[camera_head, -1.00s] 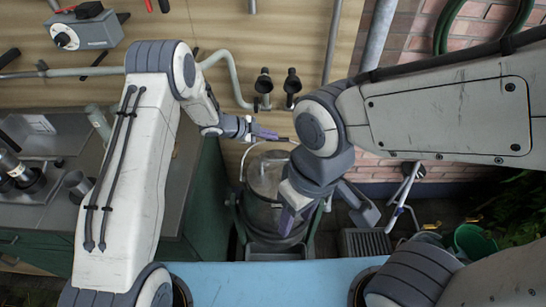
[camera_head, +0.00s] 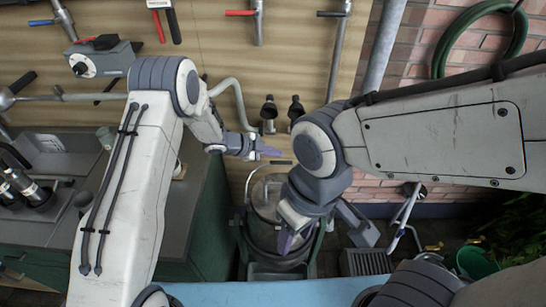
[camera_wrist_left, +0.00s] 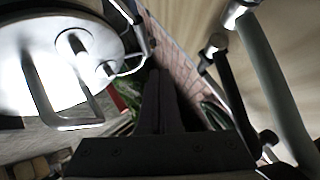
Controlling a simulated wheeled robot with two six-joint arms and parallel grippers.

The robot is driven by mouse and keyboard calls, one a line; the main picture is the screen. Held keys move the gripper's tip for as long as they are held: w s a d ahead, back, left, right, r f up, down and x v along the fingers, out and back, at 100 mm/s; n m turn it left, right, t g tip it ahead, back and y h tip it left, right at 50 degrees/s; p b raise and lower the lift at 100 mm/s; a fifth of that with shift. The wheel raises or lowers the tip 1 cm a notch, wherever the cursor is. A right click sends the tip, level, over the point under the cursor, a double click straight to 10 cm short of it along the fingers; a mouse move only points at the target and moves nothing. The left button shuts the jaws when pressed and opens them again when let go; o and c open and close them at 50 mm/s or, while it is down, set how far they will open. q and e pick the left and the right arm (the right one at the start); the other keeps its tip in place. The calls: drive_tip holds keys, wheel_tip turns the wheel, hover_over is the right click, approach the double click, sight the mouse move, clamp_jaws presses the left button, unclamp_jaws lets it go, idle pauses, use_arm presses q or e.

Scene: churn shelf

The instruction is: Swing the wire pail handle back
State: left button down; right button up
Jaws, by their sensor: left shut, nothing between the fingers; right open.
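A metal, round-topped vessel (camera_head: 268,192), which looks like the pail, stands in a dark green frame low in the middle of the head view. My right gripper partly hides it. The left wrist view shows a shiny round metal top (camera_wrist_left: 60,50) at upper left with a bent metal loop (camera_wrist_left: 75,124); I cannot tell whether this is the wire handle. My left gripper (camera_head: 272,152) is shut and empty, above and behind the vessel; its fingers (camera_wrist_left: 160,95) point away, right of the metal top. My right gripper (camera_head: 322,235) is open, in front of the vessel.
A bent grey pipe (camera_head: 238,100) and two dark nozzles (camera_head: 269,108) are on the wooden wall behind. A grey counter (camera_head: 60,220) with metal gear stands left. A green bucket (camera_head: 475,262) and a drain grate (camera_head: 367,262) are at right.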

use_arm(q)
drive_tip(key=w+b+v, duration=0.1)
drive_tip(key=v, duration=0.8)
drive_tip(key=shift+a+r, duration=0.3)
drive_tip(key=shift+r, duration=0.2)
drive_tip(key=shift+w, duration=0.2)
drive_tip(key=s+a+r+n+t+y, duration=0.1)
drive_tip(key=a+r+n+t+y, duration=0.3)
drive_tip(key=a+r+n+y, duration=0.45)
drive_tip(key=s+a+f+n+g, duration=0.2)
drive_tip(key=s+a+n, duration=0.4)
drive_tip(key=s+n, duration=0.1)
drive_tip(key=s+n+g+y, duration=0.1)
drive_tip(key=s+n+g, duration=0.35)
drive_tip(key=s, duration=0.95)
drive_tip(key=s+d+r+m+g, duration=0.1)
drive_tip(key=s+d+r+m, duration=0.1)
drive_tip(key=s+d, duration=0.5)
drive_tip(key=s+d+r+m+g, duration=0.1)
drive_tip(key=s+d+r+m, duration=0.2)
drive_tip(key=s+d, duration=0.4)
drive_tip(key=shift+s+r+m+h, duration=0.25)
drive_tip(key=shift+m+h, duration=0.2)
drive_tip(key=shift+m, duration=0.05)
